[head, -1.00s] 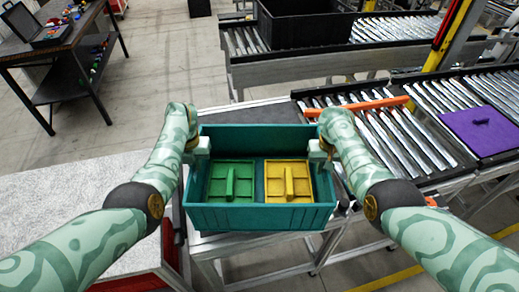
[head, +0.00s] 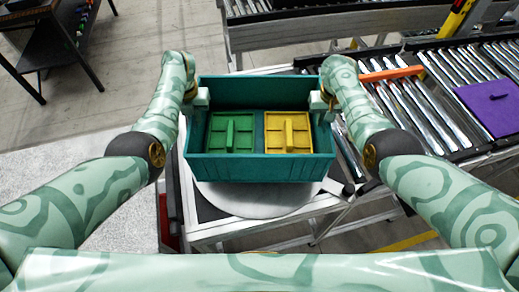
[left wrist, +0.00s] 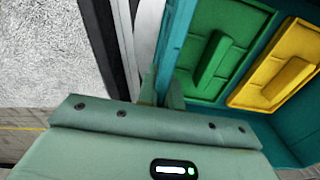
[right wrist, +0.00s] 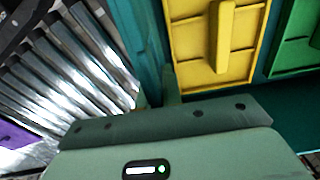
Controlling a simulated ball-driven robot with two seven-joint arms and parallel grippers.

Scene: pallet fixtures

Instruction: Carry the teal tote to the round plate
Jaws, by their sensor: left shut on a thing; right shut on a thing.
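The teal tote (head: 262,168) is upright in the middle of the head view, with a green lidded piece (head: 218,145) and a yellow one (head: 275,145) side by side inside. My left gripper (head: 201,99) is shut on its left wall and my right gripper (head: 320,101) on its right wall. Both wrist views show the fingers on the tote walls. The pale grey round plate (head: 258,205) shows below the tote's front edge; the tote hides its rear part. I cannot tell whether the tote touches the plate.
A roller conveyor (head: 408,110) with an orange bar (head: 390,74) and a purple panel (head: 492,102) lies to the right. A speckled pale surface (head: 85,165) is at the left. A dark workbench (head: 58,45) stands at the far left.

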